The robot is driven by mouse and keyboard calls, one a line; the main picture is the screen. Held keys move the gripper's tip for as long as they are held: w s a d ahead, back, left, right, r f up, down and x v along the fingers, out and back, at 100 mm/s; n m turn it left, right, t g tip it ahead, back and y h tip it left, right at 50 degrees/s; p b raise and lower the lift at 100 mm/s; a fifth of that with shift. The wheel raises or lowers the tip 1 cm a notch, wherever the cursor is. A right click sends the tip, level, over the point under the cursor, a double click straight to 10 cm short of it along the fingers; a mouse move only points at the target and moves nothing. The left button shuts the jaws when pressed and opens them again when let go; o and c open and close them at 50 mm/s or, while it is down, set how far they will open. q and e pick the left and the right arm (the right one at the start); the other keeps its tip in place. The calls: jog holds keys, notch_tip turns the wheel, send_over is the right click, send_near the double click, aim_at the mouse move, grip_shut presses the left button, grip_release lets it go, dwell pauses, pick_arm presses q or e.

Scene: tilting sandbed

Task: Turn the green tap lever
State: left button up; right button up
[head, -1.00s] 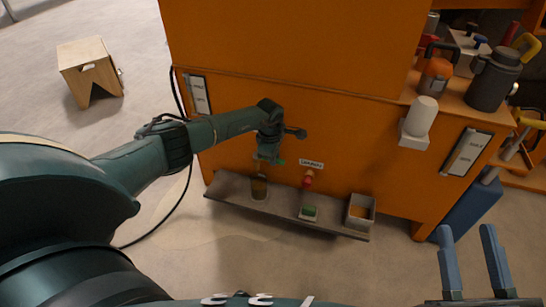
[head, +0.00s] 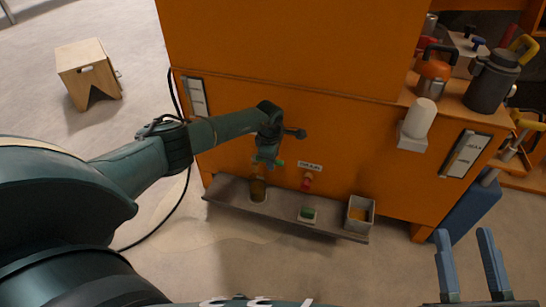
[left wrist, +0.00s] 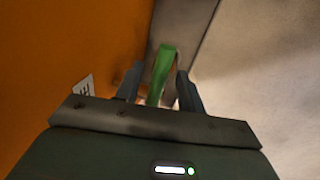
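The green tap lever (left wrist: 162,72) shows in the left wrist view between the two fingers of my left gripper (left wrist: 160,88). The fingers look apart, one on each side of the lever, with no clear grip on it. In the head view my left gripper (head: 267,163) is low against the orange cabinet front and hides most of the tap. Only a small green tip (head: 280,162) shows at its right. My right gripper (head: 470,268) is open and empty at the lower right, far from the tap.
A red tap (head: 307,183) is to the right on the orange cabinet (head: 350,150). The grey shelf (head: 232,203) below bears a brownish cup (head: 258,190), a dish with a green block (head: 307,213) and a grey box (head: 361,228). A wooden stool (head: 88,72) stands at the left.

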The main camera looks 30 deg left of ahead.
pick_arm(q)
jog(key=shift+r, duration=0.25)
notch_tip(320, 180, up, 12)
jog(key=s+p, duration=0.2)
jog(key=p, duration=0.4)
jog(key=shift+s+d+r+p, duration=0.25)
jog(key=shift+d+p, duration=0.05)
jog(key=shift+p, duration=0.1)
pick_arm(e)
jog(key=shift+s+d+f+g+h, duration=0.4)
jog(key=shift+s+f+g+h, duration=0.15)
jog(key=shift+h, duration=0.35)
jog(key=shift+w, duration=0.1)
